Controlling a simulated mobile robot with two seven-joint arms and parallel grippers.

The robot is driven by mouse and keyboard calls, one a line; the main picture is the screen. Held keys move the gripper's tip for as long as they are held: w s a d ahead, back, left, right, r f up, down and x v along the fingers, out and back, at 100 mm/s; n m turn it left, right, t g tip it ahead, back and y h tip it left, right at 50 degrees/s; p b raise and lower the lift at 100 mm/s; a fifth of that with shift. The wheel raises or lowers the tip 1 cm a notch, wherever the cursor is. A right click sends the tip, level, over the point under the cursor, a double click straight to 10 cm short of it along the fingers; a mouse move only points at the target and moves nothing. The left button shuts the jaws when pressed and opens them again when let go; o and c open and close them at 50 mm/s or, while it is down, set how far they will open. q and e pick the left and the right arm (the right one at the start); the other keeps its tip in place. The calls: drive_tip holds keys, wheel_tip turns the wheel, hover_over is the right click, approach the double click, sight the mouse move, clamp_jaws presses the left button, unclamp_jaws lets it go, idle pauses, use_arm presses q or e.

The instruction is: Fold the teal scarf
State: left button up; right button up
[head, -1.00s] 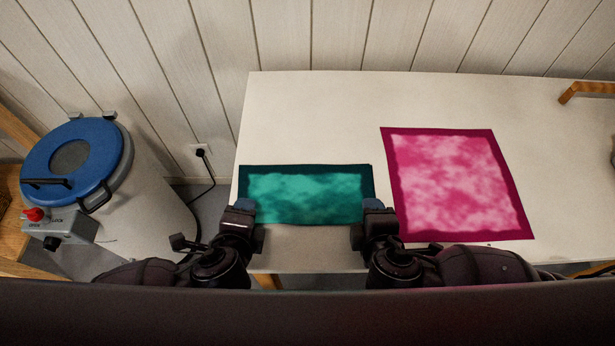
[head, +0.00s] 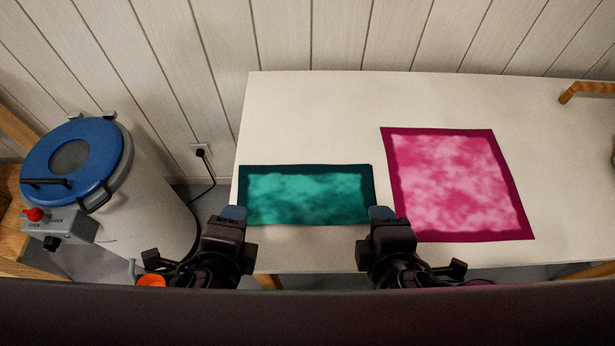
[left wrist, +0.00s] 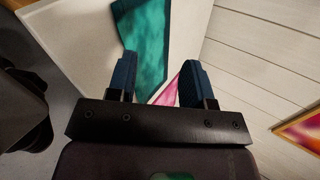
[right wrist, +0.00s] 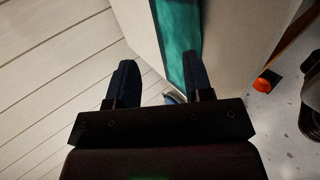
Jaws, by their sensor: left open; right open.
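The teal scarf (head: 305,195) lies flat on the white table as a wide rectangle with a dark border. Its right edge shows a slight second layer, so it looks folded over. My left gripper (head: 233,213) is open and empty at the scarf's near left corner. My right gripper (head: 382,213) is open and empty just off its near right corner. The scarf also shows beyond the open fingers in the left wrist view (left wrist: 150,45) and in the right wrist view (right wrist: 178,40). I cannot tell whether either fingertip touches the cloth.
A pink scarf (head: 455,185) lies flat on the table (head: 320,110), close to the right of the teal one. A wooden handle-like piece (head: 585,90) is at the far right. A blue-lidded steamer drum (head: 72,160) stands left of the table. The table behind the teal scarf is clear.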

use_arm(q)
drive_tip(key=shift+s+a+r, duration=0.1)
drive_tip(key=shift+s+r, duration=0.4)
drive_tip(key=shift+r, duration=0.2)
use_arm(e)
drive_tip(key=shift+s+d+r, duration=0.35)
drive_tip(key=shift+s+r, duration=0.1)
drive_tip(key=shift+r, duration=0.2)
